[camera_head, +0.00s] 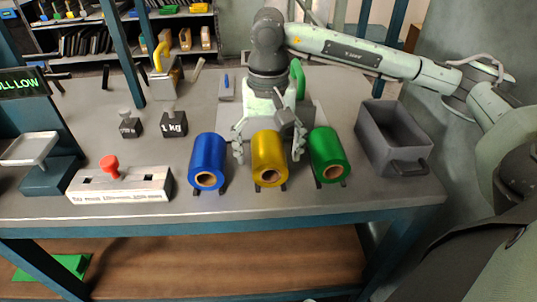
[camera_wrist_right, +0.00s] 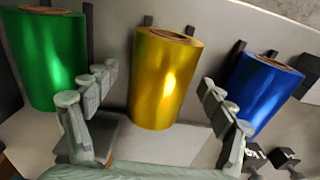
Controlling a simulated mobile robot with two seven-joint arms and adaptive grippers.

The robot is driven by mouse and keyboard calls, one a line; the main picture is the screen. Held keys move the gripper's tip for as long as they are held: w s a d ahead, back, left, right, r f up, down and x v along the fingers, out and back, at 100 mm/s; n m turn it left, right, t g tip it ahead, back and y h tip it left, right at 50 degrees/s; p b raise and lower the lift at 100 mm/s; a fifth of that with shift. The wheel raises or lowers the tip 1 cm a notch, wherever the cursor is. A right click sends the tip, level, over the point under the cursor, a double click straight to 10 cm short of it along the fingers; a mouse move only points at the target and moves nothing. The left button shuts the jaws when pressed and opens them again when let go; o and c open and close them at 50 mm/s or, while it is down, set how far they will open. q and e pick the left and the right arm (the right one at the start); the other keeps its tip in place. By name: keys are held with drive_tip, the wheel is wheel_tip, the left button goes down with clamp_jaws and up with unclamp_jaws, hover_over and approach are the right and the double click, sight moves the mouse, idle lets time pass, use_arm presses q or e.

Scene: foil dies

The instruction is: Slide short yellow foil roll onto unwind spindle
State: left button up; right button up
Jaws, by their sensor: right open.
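The yellow foil roll (camera_head: 268,150) lies on the bench between a blue and a green roll, its brown core end facing the front edge. It also shows in the wrist view (camera_wrist_right: 165,80). My right gripper (camera_head: 268,153) is open, with one finger on each side of the yellow roll. In the wrist view the fingers (camera_wrist_right: 158,88) stand apart from the roll, with visible gaps on both sides. I cannot make out an unwind spindle. My left gripper is not in view.
The blue roll (camera_head: 207,160) and green roll (camera_head: 328,155) sit close on either side. A grey bin (camera_head: 393,140) stands at the right.

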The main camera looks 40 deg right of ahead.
drive_tip(key=shift+f, duration=0.4)
drive_tip(key=c, duration=1.5)
drive_tip(key=shift+w+r, duration=0.1)
drive_tip(key=shift+r, duration=0.05)
